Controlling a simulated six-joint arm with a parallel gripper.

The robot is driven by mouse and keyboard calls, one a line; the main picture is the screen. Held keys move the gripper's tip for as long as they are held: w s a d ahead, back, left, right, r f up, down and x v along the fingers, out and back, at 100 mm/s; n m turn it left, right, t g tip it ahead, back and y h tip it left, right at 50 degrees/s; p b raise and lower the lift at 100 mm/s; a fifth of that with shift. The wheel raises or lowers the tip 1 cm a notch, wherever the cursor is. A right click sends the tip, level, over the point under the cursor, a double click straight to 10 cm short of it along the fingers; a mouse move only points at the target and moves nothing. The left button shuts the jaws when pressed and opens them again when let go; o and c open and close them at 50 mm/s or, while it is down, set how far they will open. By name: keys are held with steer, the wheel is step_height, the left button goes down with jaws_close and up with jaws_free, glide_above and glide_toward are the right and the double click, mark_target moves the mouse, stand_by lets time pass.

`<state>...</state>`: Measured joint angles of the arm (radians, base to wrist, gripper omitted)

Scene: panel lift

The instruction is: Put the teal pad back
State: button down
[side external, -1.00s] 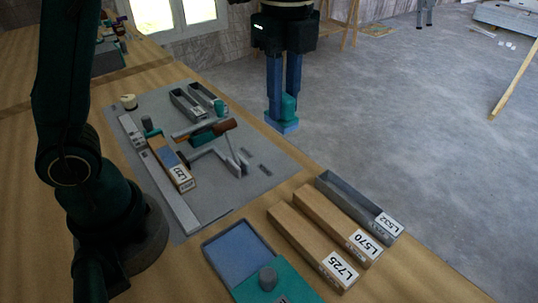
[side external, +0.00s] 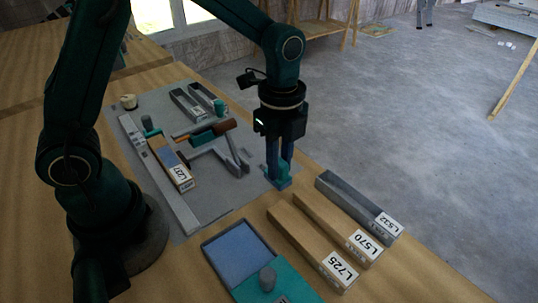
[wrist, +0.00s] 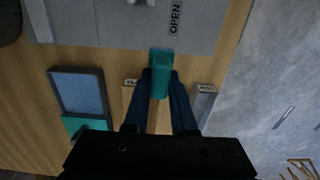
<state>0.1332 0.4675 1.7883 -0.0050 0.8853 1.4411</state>
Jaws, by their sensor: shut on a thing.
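My gripper (side external: 279,172) is shut on a teal block with a blue underside, which I take to be the teal pad (side external: 284,183). In the side view it is low by the right edge of the grey mat. I cannot tell whether it touches the surface. In the wrist view the teal pad (wrist: 161,72) sits between my fingers (wrist: 161,84), with the mat's edge and the wood table beneath. A shallow dark tray with a blue bed (side external: 237,250) stands at the front, with a teal lid (side external: 279,286) with a grey knob at its near end.
Labelled bins L725 (side external: 312,245), L570 (side external: 340,228) and L532 (side external: 355,202) stand right of the tray. The grey mat (side external: 225,198) carries a labelled wooden block (side external: 170,163), a brown-headed hammer (side external: 221,127), grey trays (side external: 188,105) and a long metal bar (side external: 158,178).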

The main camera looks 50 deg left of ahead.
steer(key=shift+f, duration=1.3)
steer(key=shift+f, duration=0.15)
steer(key=c, duration=0.7)
jaws_free()
steer(key=shift+c, duration=0.2)
